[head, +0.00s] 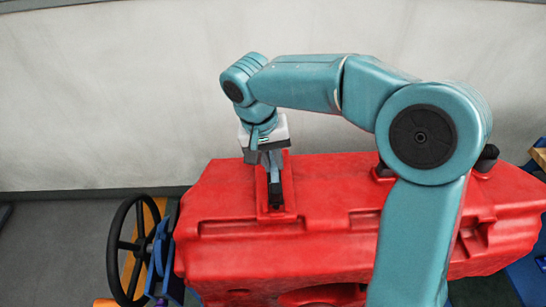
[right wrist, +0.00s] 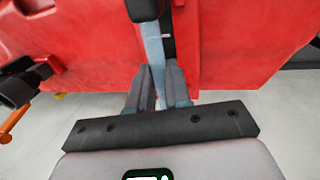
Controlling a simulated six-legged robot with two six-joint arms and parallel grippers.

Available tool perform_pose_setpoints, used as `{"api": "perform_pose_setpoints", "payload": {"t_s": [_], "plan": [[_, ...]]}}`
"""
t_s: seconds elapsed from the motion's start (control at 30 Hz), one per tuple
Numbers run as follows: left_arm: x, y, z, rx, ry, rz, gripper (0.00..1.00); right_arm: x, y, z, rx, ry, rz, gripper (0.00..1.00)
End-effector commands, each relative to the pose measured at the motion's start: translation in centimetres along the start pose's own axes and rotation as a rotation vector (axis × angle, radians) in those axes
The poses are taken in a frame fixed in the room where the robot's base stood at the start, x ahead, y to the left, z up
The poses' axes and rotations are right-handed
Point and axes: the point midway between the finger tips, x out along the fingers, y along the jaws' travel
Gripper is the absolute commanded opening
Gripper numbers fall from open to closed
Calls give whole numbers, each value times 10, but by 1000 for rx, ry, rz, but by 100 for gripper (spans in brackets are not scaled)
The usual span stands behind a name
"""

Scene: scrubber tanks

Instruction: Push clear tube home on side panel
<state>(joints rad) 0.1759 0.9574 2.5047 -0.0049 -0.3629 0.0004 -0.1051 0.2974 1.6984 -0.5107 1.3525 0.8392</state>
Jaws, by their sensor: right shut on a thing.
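The right gripper (head: 268,165) is over the left part of the red tank body (head: 320,230), pointing down at a raised red frame with a recess. In the right wrist view its two grey fingers (right wrist: 157,82) are shut on a pale blue-grey strip, which looks like the clear tube (right wrist: 153,48). The tube runs away from the fingers along the recess towards a black fitting (right wrist: 142,9), which also shows in the head view (head: 277,194). Whether the tube is fully seated in the fitting cannot be told. The fingers hide the tube's near part. My left gripper is not in view.
A black steering wheel (head: 124,250) with a blue bracket stands left of the tank. Black caps (head: 487,158) sit at the tank's right. A pale wall (head: 110,90) rises close behind. Grey floor is free at the far left.

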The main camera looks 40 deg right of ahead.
Motion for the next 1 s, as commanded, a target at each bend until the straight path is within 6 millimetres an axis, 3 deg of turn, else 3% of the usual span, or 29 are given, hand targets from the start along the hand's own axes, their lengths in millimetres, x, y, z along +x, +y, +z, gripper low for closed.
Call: {"api": "perform_pose_setpoints", "payload": {"t_s": [1.0], "plan": [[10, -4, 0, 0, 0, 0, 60, 14, 0, 1, 0, 0, 0, 0]]}}
